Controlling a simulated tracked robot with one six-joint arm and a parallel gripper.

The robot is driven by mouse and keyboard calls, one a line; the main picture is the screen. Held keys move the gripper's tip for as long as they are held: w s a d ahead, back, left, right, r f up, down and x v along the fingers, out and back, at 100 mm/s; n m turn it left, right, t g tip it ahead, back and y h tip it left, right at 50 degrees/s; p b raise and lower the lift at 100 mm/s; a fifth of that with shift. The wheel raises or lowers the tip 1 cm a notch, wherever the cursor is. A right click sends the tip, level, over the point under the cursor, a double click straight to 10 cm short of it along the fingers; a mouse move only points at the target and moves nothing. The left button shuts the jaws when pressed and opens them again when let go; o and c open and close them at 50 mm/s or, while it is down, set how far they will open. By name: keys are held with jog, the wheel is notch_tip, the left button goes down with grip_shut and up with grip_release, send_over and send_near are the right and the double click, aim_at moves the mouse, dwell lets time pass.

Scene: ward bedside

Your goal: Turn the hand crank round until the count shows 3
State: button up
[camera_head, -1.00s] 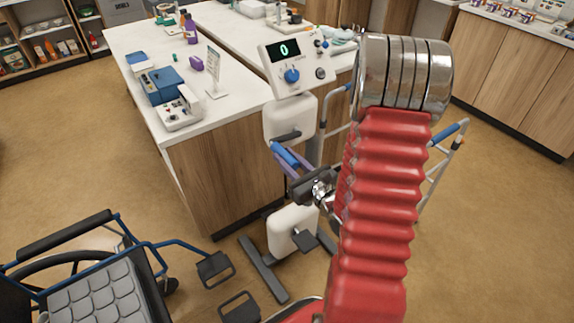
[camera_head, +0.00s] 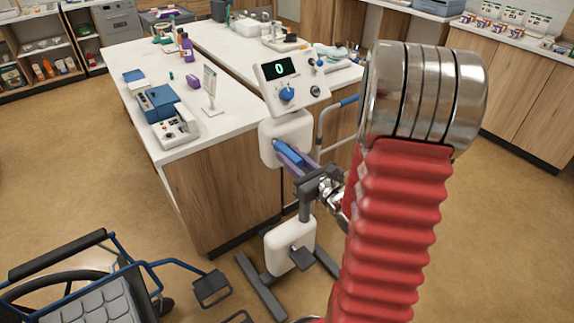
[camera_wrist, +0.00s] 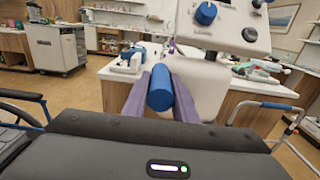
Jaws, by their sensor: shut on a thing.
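The exercise machine stands on a dark floor frame, with a white upper housing (camera_head: 270,136) and a tilted console (camera_head: 291,80). Its display (camera_head: 280,69) shows 0. The blue crank handle (camera_head: 288,153) is in front of the upper housing. My gripper (camera_head: 287,156) is shut on this handle, one purple finger on each side. In the wrist view the blue handle (camera_wrist: 160,90) lies between the two purple fingers. The crank's arm is mostly hidden behind the handle and my gripper.
A white counter (camera_head: 215,125) stands behind and left of the machine, with blue and white devices on it. A wheelchair (camera_head: 75,280) is at the lower left. A walker frame (camera_head: 340,105) stands behind my arm. Floor is open at the right.

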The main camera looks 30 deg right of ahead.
jog(key=shift+w+d+r, duration=0.1)
jog(key=shift+d+r, duration=0.65)
jog(key=shift+d, duration=0.3)
jog(key=shift+d+r, duration=0.7)
jog(key=shift+d, duration=0.3)
jog(key=shift+w+d+r, duration=0.1)
jog(key=shift+d+r, duration=0.1)
jog(key=shift+d, duration=1.05)
jog(key=shift+d+r, duration=0.2)
jog(key=shift+d, duration=1.05)
jog(key=shift+w+d+f, duration=0.1)
jog(key=shift+d+f, duration=0.15)
jog(key=shift+d, duration=0.55)
jog(key=shift+s+d+f, duration=0.1)
jog(key=shift+d+f, duration=0.1)
jog(key=shift+d, duration=0.55)
jog(key=shift+w+d+f, duration=0.1)
jog(key=shift+d+f, duration=0.15)
jog(key=shift+d, duration=0.55)
